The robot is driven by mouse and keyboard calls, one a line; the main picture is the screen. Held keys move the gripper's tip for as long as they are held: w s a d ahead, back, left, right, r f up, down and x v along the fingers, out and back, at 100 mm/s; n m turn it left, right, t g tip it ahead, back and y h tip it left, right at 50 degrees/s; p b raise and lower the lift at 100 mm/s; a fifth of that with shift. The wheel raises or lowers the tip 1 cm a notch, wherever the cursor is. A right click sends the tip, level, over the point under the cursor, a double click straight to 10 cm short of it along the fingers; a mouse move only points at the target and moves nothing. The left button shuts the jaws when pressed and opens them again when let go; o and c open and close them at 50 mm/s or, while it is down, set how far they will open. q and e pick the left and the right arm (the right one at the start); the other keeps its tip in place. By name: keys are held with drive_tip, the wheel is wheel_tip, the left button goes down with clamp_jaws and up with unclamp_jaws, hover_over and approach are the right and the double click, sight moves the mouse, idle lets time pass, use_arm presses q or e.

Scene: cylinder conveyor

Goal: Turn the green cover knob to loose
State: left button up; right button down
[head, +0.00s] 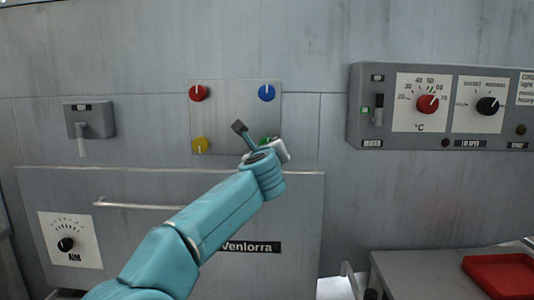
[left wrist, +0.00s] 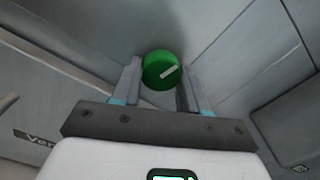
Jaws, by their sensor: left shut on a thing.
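The green cover knob (left wrist: 161,71) is round with a white pointer mark that slants up to the right in the left wrist view. In the head view, only a sliver of the green knob (head: 265,140) shows at the lower right of a grey square panel (head: 233,110); my gripper hides the rest. My left gripper (left wrist: 160,82) has one finger on each side of the knob and is shut on it. In the head view, my left gripper (head: 267,148) is at the panel's lower right corner. My right gripper is not in view.
A red knob (head: 198,93), a blue knob (head: 266,92) and a yellow knob (head: 200,146) sit at the panel's other corners. A control box (head: 355,130) with dials is at the right. A handle bar (head: 130,205) crosses the lower door. A red tray (head: 500,262) lies lower right.

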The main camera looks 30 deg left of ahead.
use_arm(q)
drive_tip(key=shift+n, duration=0.6)
drive_tip(key=o, duration=1.1)
drive_tip(key=shift+c, duration=0.2)
drive_tip(key=b+v, duration=0.4)
drive_tip(key=v, duration=1.2)
drive_tip(key=shift+s, duration=0.2)
